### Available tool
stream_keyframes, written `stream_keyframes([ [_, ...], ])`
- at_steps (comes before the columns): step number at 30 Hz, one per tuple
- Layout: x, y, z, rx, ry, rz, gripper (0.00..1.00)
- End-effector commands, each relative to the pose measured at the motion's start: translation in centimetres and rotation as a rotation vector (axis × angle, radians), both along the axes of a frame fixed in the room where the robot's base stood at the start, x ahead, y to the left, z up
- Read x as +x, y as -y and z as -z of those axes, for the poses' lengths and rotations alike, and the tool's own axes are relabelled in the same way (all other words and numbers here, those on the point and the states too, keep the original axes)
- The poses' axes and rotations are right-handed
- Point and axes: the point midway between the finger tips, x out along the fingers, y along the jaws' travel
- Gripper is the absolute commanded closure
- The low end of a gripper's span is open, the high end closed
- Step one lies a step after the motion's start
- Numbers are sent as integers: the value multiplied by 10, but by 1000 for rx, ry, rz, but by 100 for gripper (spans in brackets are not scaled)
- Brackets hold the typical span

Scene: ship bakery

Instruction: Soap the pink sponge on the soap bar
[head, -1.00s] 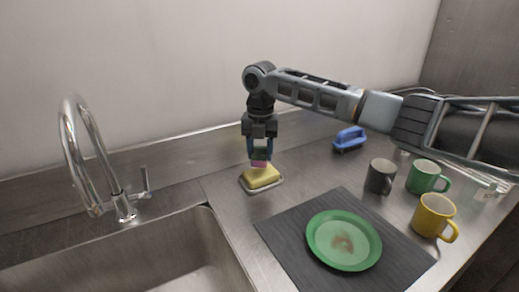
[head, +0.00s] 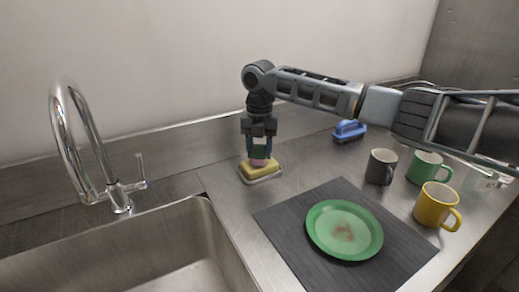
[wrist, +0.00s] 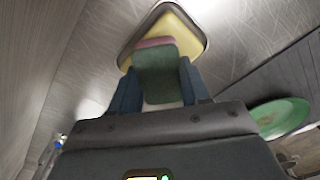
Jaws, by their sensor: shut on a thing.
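My gripper (head: 260,150) points down and is shut on the pink sponge (head: 259,162). In the wrist view, the sponge (wrist: 160,75) shows a green face and a pink edge (wrist: 155,42) between the two blue fingers. The yellow soap bar (head: 272,169) lies in a pale-rimmed soap dish (head: 263,181) directly below. The sponge's pink lower side meets the top of the soap in the head view and looks to be touching it. In the wrist view the sponge covers part of the soap bar (wrist: 183,38).
A green plate (head: 318,247) with a brownish stain lies on a dark mat (head: 290,262) at front right. Grey (head: 380,167), green (head: 424,168) and yellow (head: 433,206) mugs stand right. A blue brush (head: 349,132) lies behind. The sink (head: 190,250) and tap (head: 118,200) are left.

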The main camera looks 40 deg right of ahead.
Motion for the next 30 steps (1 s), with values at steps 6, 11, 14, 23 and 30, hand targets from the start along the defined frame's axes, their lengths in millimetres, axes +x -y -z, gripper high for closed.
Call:
stream_keyframes([
  [6, 0, 0, 1, 0, 0, 0, 78],
  [11, 0, 0, 3, 0, 0, 0, 78],
  [14, 0, 0, 4, 0, 0, 0, 79],
  [23, 0, 0, 8, 1, -1, 0, 79],
  [30, 0, 0, 10, 1, -1, 0, 79],
])
